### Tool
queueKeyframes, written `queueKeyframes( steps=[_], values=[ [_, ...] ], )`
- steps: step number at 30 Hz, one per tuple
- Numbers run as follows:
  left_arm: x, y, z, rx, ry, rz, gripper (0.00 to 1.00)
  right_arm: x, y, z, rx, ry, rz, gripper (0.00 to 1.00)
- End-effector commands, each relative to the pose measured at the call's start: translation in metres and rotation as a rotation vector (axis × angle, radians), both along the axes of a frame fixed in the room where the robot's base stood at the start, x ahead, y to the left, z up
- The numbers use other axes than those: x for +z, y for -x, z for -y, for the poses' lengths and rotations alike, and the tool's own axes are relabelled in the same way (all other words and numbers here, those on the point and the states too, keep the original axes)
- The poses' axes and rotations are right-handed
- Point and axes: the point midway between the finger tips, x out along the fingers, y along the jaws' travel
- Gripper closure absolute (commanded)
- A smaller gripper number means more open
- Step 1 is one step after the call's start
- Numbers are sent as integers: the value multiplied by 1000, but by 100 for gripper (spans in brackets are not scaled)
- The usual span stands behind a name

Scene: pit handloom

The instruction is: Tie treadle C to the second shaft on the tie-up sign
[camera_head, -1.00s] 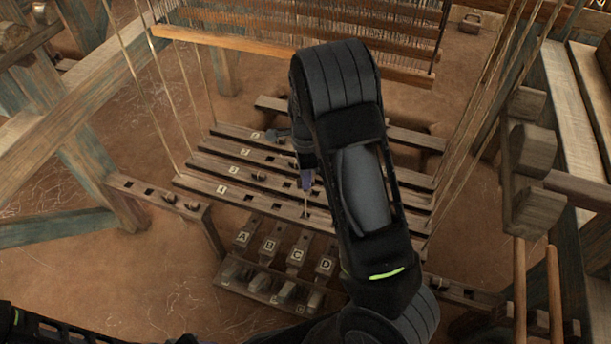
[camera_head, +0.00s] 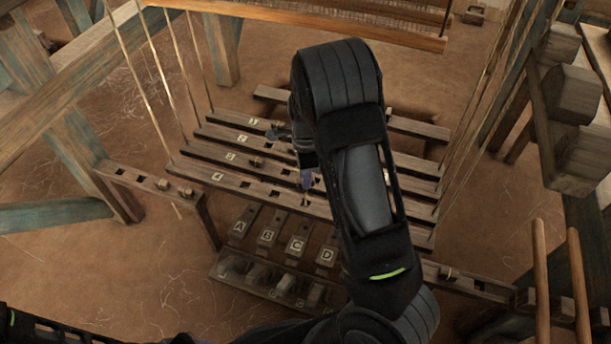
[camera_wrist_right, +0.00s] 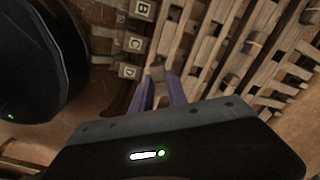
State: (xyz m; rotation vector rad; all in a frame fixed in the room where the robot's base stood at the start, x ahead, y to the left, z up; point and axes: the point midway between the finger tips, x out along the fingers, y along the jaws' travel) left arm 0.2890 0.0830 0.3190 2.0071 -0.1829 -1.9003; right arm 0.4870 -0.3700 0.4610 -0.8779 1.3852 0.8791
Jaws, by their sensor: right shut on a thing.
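Treadle C (camera_head: 298,245) stands between treadles B (camera_head: 267,236) and D (camera_head: 327,255) at the lower middle. Its letter also shows in the right wrist view (camera_wrist_right: 134,43). Behind the treadles lie slotted wooden bars numbered 1 to 4; the bar marked 2 (camera_head: 241,137) is second from the back. My right gripper (camera_head: 306,182), with purple fingers, points down over the front bar, 4 (camera_head: 217,176). It is shut on a small brown piece (camera_wrist_right: 157,72), perhaps a cord end or peg; its shape is unclear. My left gripper and the tie-up sign are out of view.
Cords (camera_head: 150,90) run up from the bars on both sides. A slotted rail (camera_head: 140,180) with pegs lies at the left. Stout posts and a beam (camera_head: 70,75) frame the left; wooden blocks (camera_head: 572,95) hang at the right. My right arm hides the bars' right part.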

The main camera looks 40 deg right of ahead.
Motion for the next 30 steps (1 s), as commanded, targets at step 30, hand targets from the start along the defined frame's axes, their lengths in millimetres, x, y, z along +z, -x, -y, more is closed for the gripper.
queueKeyframes(
  steps=[30],
  values=[
    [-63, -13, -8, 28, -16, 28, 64, -75, 0, 0, 0, 0, -1, 100]
  ],
)
